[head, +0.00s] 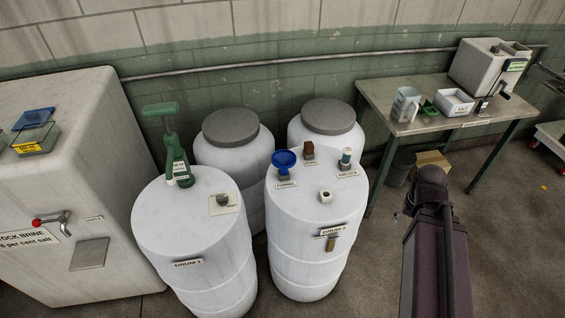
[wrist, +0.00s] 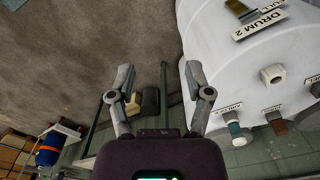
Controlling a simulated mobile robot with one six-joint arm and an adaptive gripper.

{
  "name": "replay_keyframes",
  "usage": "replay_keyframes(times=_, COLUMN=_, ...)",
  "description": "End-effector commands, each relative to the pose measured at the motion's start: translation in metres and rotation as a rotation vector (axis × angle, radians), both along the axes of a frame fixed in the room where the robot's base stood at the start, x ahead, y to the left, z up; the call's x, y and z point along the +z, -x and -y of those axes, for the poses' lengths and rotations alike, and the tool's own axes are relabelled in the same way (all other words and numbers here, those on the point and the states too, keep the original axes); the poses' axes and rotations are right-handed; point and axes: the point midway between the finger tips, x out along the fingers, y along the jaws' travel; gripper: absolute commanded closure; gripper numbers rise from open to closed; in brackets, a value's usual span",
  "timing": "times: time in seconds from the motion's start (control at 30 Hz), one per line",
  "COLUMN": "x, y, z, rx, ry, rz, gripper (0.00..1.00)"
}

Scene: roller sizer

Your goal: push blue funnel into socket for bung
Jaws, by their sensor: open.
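The blue funnel (head: 285,160) stands upright on the far left of drum 2's top (head: 300,205), behind a label that seems to read FUNNEL. A small white socket with a dark opening (head: 325,196) is on the same top, nearer the front; it also shows in the wrist view (wrist: 272,75). I cannot tell for certain that it is the bung's socket. My gripper (wrist: 158,80) is open with nothing between its fingers, to the left of drum 2 in the wrist view. The funnel is not clearly visible there.
A brown block (head: 308,151) and a blue-and-white piece (head: 346,157) stand beside the funnel. Drum 1 (head: 190,215), left, carries a green pump (head: 178,160) and a grey bung (head: 222,200). Two lidded drums stand behind. A bench (head: 440,120) holds a jug and a white box. Floor shows at right.

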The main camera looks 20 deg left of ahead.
Motion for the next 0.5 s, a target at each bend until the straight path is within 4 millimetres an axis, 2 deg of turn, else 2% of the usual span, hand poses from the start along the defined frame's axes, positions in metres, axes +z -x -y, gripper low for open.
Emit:
replay_keyframes(times=0.33, x=-0.012, y=-0.014, z=-0.012, rx=-0.03, ry=0.065, rz=0.017, gripper=0.17)
replay_keyframes(times=0.5, x=-0.024, y=-0.031, z=-0.035, rx=-0.064, ry=0.146, rz=0.05, gripper=0.17)
